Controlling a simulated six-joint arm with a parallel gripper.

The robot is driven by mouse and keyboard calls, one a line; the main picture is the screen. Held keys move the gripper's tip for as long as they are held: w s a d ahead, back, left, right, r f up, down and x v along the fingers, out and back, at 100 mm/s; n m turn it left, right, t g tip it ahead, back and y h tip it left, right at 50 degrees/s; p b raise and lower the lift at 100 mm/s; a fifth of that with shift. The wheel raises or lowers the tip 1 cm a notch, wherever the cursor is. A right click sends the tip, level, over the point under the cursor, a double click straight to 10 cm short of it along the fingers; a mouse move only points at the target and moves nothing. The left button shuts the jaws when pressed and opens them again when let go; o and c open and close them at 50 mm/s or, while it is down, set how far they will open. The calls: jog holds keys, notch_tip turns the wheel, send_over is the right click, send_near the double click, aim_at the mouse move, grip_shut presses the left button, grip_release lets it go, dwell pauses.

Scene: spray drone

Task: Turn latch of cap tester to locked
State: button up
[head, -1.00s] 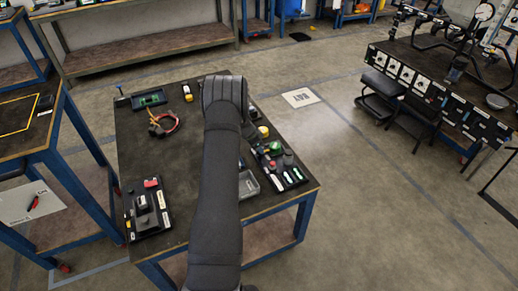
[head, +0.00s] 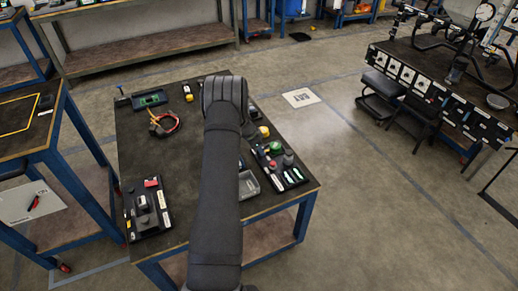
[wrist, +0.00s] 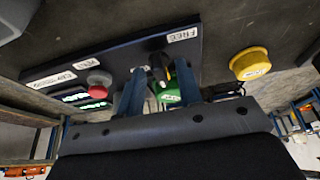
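The cap tester is a dark panel (wrist: 113,50) in the wrist view, with a white FREE label (wrist: 184,33) at one end and more white labels at the other. Its latch (wrist: 157,67) is a small black piece with a pale and orange mark, near the FREE end. A green round cap (wrist: 169,96) sits just below it in the picture. My gripper (wrist: 160,72) has its two fingers apart, one on each side of the latch. I see a gap and cannot tell whether either finger touches.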

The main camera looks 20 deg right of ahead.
jog(key=v, duration=1.7)
jog(key=shift+a+r, duration=0.1)
jog(key=x, duration=1.7)
